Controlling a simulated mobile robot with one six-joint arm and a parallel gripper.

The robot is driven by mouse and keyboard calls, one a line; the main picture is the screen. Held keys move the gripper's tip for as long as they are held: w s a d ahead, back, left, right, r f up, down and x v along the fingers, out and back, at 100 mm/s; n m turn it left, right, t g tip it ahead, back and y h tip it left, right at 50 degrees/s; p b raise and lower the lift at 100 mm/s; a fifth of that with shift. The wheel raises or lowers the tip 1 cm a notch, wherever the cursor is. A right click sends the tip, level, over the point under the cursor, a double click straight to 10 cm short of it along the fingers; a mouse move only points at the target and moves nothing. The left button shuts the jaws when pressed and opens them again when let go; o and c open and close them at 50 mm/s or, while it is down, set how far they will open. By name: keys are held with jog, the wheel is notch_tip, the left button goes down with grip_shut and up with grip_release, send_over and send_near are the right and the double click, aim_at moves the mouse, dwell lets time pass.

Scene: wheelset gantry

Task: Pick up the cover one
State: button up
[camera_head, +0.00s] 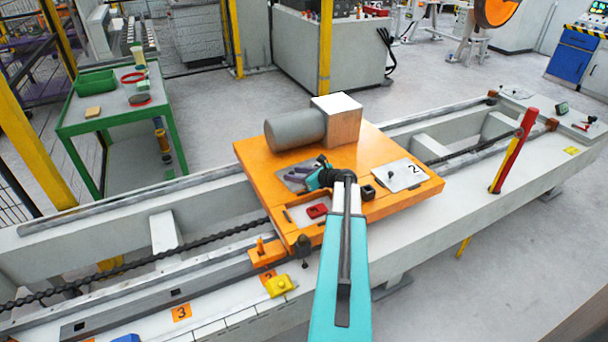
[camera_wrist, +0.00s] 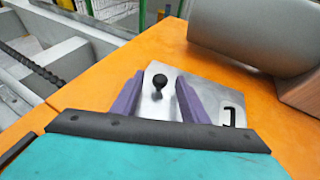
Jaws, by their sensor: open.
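Cover one is a grey metal plate on the orange carriage. It shows in the wrist view (camera_wrist: 215,92) with a black ball knob (camera_wrist: 159,81) standing on it and a partly visible black numeral at its right. In the head view the plate (camera_head: 285,174) is partly hidden by my gripper (camera_head: 298,173). In the wrist view my gripper (camera_wrist: 159,78) is open, with its two purple fingers on either side of the knob in the picture. The fingers look apart from the knob; their height above the plate is hard to tell.
The orange carriage (camera_head: 377,150) also carries a grey cylinder (camera_head: 295,129) with a metal block (camera_head: 340,118), a plate marked 2 (camera_head: 408,173) and a red part (camera_head: 317,211) in a pale opening. A red and yellow lever (camera_head: 513,150) stands at right. A green table (camera_head: 117,122) stands at left.

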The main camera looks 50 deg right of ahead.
dwell(0.4)
grip_shut()
jog(key=shift+r, duration=0.1)
jog(key=shift+r, duration=0.8)
notch_tip(320, 180, up, 2)
jog(key=shift+s, duration=0.1)
jog(key=s+a, duration=0.4)
jog(key=s, duration=0.2)
jog(key=s+a+r+b, duration=0.1)
jog(key=s+a, duration=0.3)
jog(key=s, duration=0.3)
jog(key=shift+s+b, duration=0.25)
jog(key=shift+b, duration=0.05)
jog(key=shift+a+r, duration=0.1)
